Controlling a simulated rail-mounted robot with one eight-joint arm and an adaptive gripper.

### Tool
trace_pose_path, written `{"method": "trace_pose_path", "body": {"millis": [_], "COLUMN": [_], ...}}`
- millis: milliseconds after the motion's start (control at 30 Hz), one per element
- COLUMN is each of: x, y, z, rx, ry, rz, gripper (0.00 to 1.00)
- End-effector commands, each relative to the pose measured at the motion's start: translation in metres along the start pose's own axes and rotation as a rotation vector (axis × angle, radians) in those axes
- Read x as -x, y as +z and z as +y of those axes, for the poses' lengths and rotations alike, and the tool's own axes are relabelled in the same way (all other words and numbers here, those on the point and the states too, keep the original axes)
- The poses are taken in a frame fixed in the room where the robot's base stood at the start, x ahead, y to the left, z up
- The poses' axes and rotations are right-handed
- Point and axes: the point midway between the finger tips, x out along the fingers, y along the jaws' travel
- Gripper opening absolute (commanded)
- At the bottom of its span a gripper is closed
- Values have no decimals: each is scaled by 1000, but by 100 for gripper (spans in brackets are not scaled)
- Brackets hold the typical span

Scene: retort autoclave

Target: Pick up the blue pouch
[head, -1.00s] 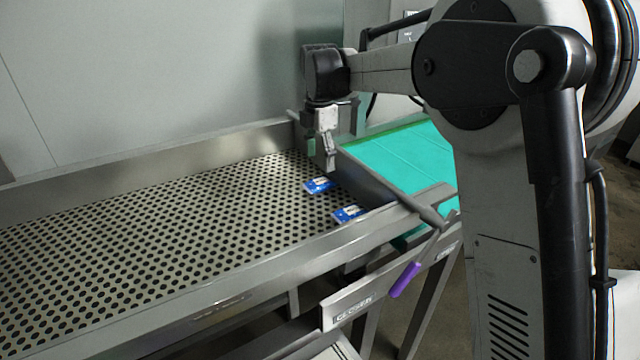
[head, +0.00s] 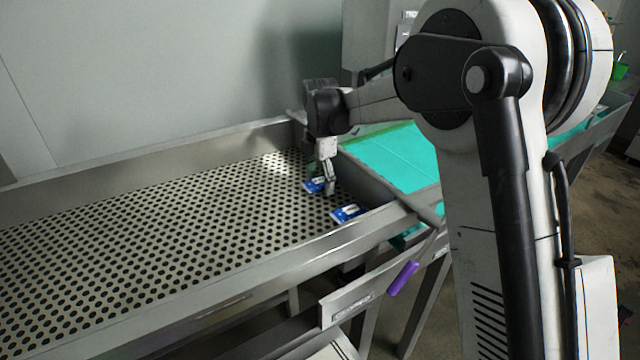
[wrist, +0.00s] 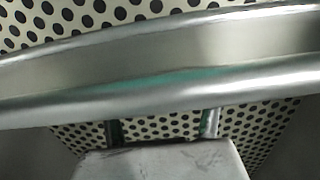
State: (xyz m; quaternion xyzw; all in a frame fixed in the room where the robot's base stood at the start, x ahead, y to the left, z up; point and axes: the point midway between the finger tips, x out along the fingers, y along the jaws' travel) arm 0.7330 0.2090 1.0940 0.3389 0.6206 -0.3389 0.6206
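Two small blue-and-white pouches lie flat on the perforated tray near its right end. The farther blue pouch (head: 313,186) is partly hidden by my gripper (head: 329,188), whose fingertips are low beside its right edge. The nearer blue pouch (head: 347,213) lies toward the front rim, in front of and right of my fingers. In the wrist view my gripper (wrist: 162,128) shows two fingers apart with bare perforated metal between them. No pouch shows in the wrist view. Whether the fingertips touch the tray or the pouch I cannot tell.
The perforated tray (head: 170,240) is otherwise bare, with raised metal walls. A metal divider (head: 375,187) separates it from a turquoise belt (head: 395,155). A metal rim (wrist: 160,85) crosses the wrist view close by. A purple handle (head: 403,278) hangs at the front.

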Motion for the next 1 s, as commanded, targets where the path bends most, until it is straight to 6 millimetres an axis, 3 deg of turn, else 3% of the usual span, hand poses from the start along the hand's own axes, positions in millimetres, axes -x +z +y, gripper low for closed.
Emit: {"method": "trace_pose_path", "body": {"millis": [33,367,767,1000], "x": [0,0,5,34], "y": [0,0,-3,-4], "z": [0,0,0,0], "rx": [0,0,1,0], "ry": [0,0,0,0], "rz": [0,0,0,0], "gripper": [55,13,13,13]}}
